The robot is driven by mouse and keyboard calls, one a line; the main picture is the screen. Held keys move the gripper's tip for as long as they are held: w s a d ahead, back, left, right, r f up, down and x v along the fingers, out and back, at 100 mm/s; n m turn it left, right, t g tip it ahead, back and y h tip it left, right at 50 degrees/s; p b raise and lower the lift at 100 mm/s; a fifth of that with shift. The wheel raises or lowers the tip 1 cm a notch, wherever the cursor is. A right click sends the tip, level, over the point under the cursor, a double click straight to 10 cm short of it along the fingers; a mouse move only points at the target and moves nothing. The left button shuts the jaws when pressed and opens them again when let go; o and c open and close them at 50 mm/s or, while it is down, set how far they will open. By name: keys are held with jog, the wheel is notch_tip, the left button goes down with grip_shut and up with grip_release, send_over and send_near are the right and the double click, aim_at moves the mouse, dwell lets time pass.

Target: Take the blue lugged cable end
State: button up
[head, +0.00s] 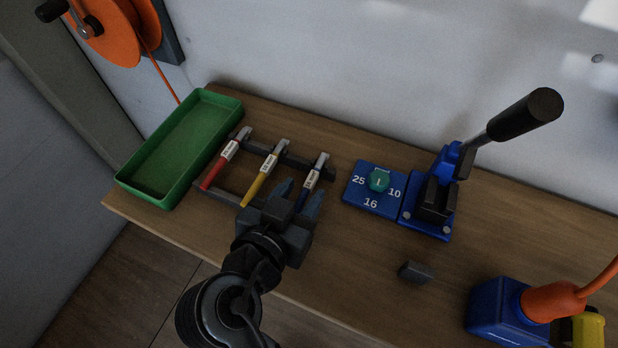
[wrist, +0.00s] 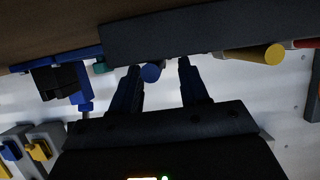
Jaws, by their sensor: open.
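The blue lugged cable end (head: 315,176) lies in a dark rack (head: 318,172), the rightmost of three, with a white label and a metal lug at its far end. My gripper (head: 300,193) is open at its near end. In the wrist view the round blue end (wrist: 151,72) shows between my fingertips (wrist: 158,66), closer to the left finger. Whether a finger touches it I cannot tell. The yellow cable end (head: 260,182) and the red cable end (head: 221,168) lie to its left in the rack.
An empty green tray (head: 165,198) stands at the bench's left end. A blue plate with a green knob (head: 379,180) and a blue lever press (head: 432,207) stand right of the rack. A small dark block (head: 416,272) lies in front. An orange reel (head: 108,35) hangs behind.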

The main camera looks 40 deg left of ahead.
aim_at(301, 199)
jog(key=shift+w+f, duration=0.15)
jog(key=shift+w, duration=0.1)
jog(key=shift+c, duration=0.3)
grip_shut()
jog(key=shift+r, duration=0.6)
notch_tip(301, 199, up, 3)
jog(key=shift+b, duration=0.3)
jog(key=s+d+r, duration=0.4)
jog(key=d+r, duration=0.3)
jog(key=d, duration=0.3)
jog(key=shift+s+d+b, duration=0.35)
